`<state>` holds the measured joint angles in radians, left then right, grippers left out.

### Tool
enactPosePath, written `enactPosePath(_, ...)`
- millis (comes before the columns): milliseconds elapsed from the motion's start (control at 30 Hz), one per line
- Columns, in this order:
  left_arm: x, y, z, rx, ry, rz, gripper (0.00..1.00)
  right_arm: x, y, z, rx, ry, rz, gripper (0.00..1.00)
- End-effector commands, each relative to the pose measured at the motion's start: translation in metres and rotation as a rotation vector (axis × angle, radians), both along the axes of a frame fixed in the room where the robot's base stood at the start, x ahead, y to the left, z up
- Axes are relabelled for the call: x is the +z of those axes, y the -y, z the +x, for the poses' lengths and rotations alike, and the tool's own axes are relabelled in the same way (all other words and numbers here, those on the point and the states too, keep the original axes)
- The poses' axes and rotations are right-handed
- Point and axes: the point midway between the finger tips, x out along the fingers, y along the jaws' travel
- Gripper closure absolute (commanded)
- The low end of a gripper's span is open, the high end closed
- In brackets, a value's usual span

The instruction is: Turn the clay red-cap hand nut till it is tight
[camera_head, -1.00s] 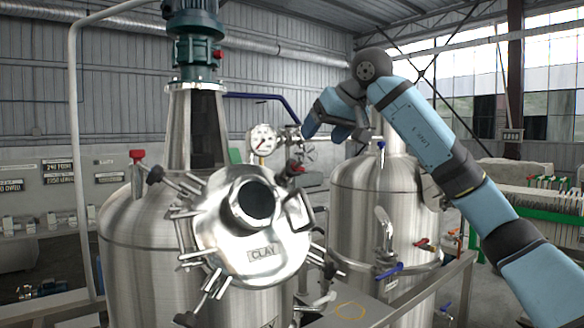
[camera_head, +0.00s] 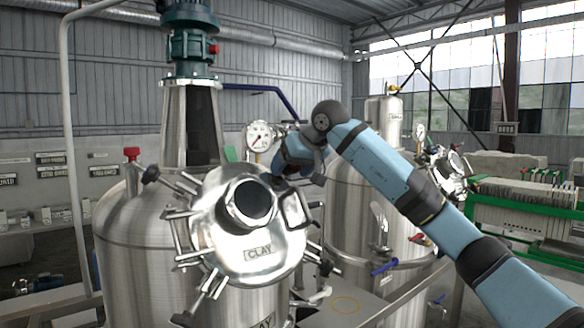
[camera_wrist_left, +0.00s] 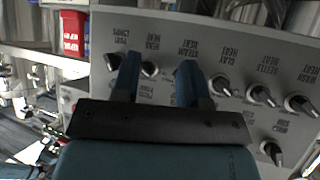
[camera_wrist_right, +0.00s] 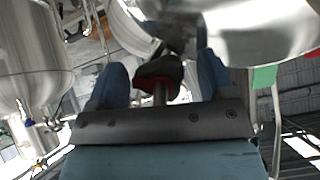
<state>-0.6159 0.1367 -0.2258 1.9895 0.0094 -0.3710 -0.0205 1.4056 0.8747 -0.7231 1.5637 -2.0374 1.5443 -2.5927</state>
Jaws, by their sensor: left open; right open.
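The clay tank's round steel lid (camera_head: 245,215) bears a CLAY label and has several hand nuts around its rim. The red-cap hand nut (camera_wrist_right: 155,82), a dark knob with a red band on a metal stem, shows in the right wrist view. My right gripper (camera_wrist_right: 162,72) is open, with one finger on each side of this nut and a gap to each. In the head view my right gripper (camera_head: 283,172) is at the lid's upper right edge and mostly hides the nut. My left gripper (camera_wrist_left: 156,75) is open and empty before a grey knob panel.
The grey panel (camera_wrist_left: 235,60) carries several labelled black knobs. A second steel tank (camera_head: 350,215) with blue-handled valves stands behind my right arm. A pressure gauge (camera_head: 260,136) is close to my right gripper. A red-topped valve (camera_head: 132,155) stands on the clay tank's shoulder.

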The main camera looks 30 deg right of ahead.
Motion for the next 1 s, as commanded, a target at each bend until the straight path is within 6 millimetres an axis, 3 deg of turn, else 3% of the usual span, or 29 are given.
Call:
enactPosePath(33, 0.0001, 0.0004, -0.0002, -0.001, 0.000, -0.001, 0.60, 0.0002, 0.0000, -0.0001, 0.000, 0.000, 0.000, 0.30)
enactPosePath(233, 0.0000, 0.0018, -0.0009, -0.002, -0.002, -0.002, 0.60, 0.0003, 0.0000, -0.0002, 0.000, 0.000, 0.000, 0.75)
enactPosePath(667, 0.0016, 0.0027, -0.0012, -0.004, -0.002, -0.003, 0.60, 0.0009, 0.0000, 0.0000, -0.041, -0.004, 0.067, 0.74)
enactPosePath(1000, 0.0025, 0.0010, -0.0008, -0.001, -0.001, -0.002, 0.60, 0.0005, -0.0010, 0.0004, -0.183, -0.023, 0.293, 0.74)
